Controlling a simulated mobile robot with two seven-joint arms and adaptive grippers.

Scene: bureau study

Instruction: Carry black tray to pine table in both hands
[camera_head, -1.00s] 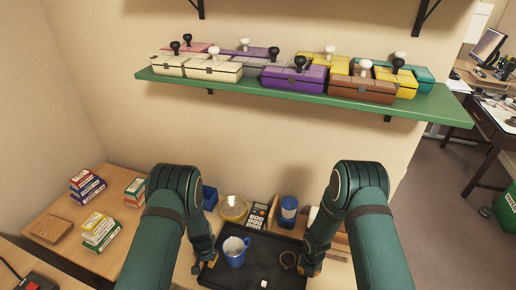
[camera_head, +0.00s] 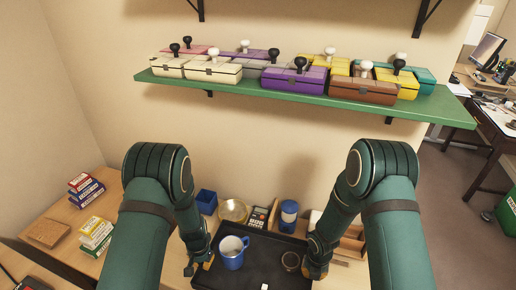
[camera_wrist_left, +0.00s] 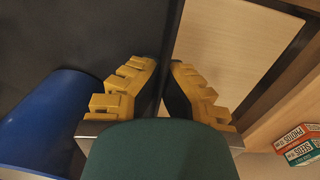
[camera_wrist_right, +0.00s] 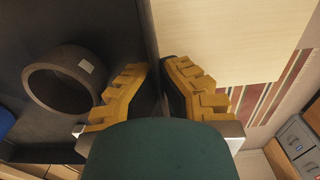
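The black tray (camera_head: 257,262) is in front of me, low in the head view. It carries a blue and white mug (camera_head: 231,253), a dark ring-shaped thing (camera_head: 290,261) and a small white piece (camera_head: 264,286). My left gripper (camera_head: 199,266) has its yellow fingers on both sides of the tray's left wall; the left wrist view shows them closed in on it (camera_wrist_left: 163,72). My right gripper (camera_head: 316,271) likewise has the right wall between its fingers (camera_wrist_right: 156,70). The tray's near edge is out of the head view. I cannot tell which surface is the pine table.
A wooden top at left holds seed boxes (camera_head: 86,190) and a cork square (camera_head: 48,233). Behind the tray stand a blue box (camera_head: 206,202), a bowl (camera_head: 232,210), a calculator (camera_head: 259,217) and a blue jar (camera_head: 288,214). A green shelf (camera_head: 300,98) with boxes hangs above.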

